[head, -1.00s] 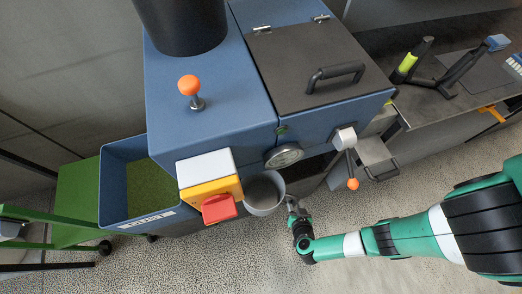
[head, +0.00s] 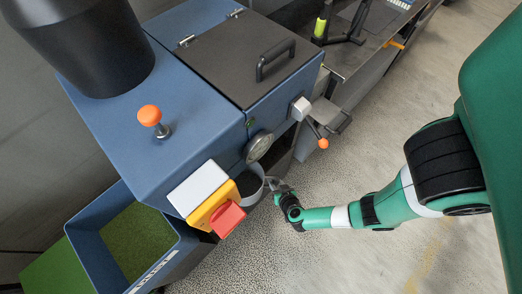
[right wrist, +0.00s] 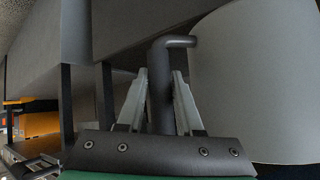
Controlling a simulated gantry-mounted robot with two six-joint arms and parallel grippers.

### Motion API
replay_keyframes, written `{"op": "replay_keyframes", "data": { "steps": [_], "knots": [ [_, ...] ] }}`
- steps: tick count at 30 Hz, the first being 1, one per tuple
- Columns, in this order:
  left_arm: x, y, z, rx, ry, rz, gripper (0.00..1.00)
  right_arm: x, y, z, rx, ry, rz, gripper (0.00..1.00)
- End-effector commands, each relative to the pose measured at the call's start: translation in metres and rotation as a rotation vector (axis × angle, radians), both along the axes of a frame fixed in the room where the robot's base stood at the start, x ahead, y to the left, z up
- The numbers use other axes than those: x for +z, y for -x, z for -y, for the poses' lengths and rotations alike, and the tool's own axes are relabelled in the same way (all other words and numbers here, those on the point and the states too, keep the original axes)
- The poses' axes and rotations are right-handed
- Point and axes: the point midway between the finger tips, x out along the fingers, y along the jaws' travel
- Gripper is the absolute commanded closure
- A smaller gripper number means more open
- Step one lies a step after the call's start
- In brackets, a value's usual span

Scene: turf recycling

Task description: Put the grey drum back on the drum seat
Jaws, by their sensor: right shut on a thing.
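The grey drum (head: 250,186) is at the front of the blue machine, below the round gauge and partly hidden by the machine and the yellow-and-red box. In the right wrist view its pale curved wall (right wrist: 258,80) fills the right side. My right gripper (head: 273,186) is at the drum's right side. In the right wrist view its two fingers (right wrist: 160,85) are shut on the drum's dark bent handle (right wrist: 161,110). I cannot make out the drum seat for sure. My left gripper is not in view.
The blue machine (head: 195,92) has a black hopper (head: 85,45), an orange knob (head: 150,116) and a dark handled lid (head: 235,58). A red button (head: 228,219) juts out near the drum. A lever with an orange ball (head: 323,143) is close by. Open floor lies in front.

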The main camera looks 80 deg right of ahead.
Motion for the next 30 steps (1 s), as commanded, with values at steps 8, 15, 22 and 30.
{"op": "replay_keyframes", "data": {
  "steps": [8,15,22,30],
  "knots": [
    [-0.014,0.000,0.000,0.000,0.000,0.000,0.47,-0.001,-0.032,0.049,-0.011,0.003,0.009,1.00],
    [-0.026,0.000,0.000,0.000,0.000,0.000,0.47,0.000,-0.067,0.099,-0.005,0.003,0.010,1.00],
    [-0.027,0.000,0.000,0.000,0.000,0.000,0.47,0.001,-0.074,0.110,0.003,0.004,0.005,1.00],
    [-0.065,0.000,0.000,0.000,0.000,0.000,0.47,-0.034,-0.074,0.109,0.002,0.003,0.004,1.00]
  ]
}}
